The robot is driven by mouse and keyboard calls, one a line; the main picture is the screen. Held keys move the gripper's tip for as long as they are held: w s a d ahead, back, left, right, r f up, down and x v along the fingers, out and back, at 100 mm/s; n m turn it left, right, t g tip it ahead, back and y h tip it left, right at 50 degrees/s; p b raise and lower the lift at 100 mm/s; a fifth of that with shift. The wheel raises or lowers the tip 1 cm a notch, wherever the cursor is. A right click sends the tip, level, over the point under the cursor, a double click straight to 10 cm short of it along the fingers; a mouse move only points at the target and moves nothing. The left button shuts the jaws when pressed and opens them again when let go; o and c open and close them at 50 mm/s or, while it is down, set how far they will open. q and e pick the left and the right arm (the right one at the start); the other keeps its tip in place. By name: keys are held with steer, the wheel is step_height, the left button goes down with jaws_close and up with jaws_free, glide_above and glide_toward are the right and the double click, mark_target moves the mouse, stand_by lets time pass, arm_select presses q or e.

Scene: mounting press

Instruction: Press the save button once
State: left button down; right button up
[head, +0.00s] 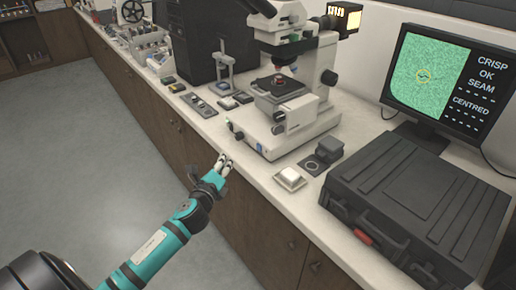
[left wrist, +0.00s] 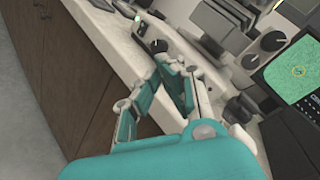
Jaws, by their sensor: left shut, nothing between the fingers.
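A cream square push-button block (head: 290,179) sits on the bench top in front of the microscope; I take it for the save button, though no label is readable. My left gripper (head: 224,162) is shut and empty, above the bench's front edge, to the left of the block and apart from it. In the left wrist view my left gripper (left wrist: 172,68) shows with its fingertips together, and I cannot make out the block there. The monitor (head: 450,85) shows a green picture with a yellow ring and the words CRISP, OK, SEAM and CENTRED. My right gripper is not in view.
The microscope (head: 290,130) stands behind the block. Small dark trays (head: 198,105) lie to the left.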

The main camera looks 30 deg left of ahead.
mark_target(259, 148)
arm_select(q)
steer(key=w, duration=0.2)
steer(key=w+d, duration=0.1)
steer(key=w, duration=0.1)
steer(key=w+d+b, duration=0.1)
steer(key=w, duration=0.1)
steer(key=shift+w+d, duration=0.1)
steer(key=shift+d, duration=0.15)
steer(key=shift+w+d, duration=0.35)
steer(key=shift+w, duration=0.45)
steer(key=shift+w, duration=0.2)
stand_by(0.5)
steer(key=shift+w+d, duration=0.15)
steer(key=shift+w, duration=0.05)
steer(key=shift+w+d, duration=0.15)
steer(key=shift+w, duration=0.15)
stand_by(0.7)
steer(key=shift+s, duration=0.15)
steer(key=shift+s+a, duration=0.3)
steer(key=shift+s, duration=0.3)
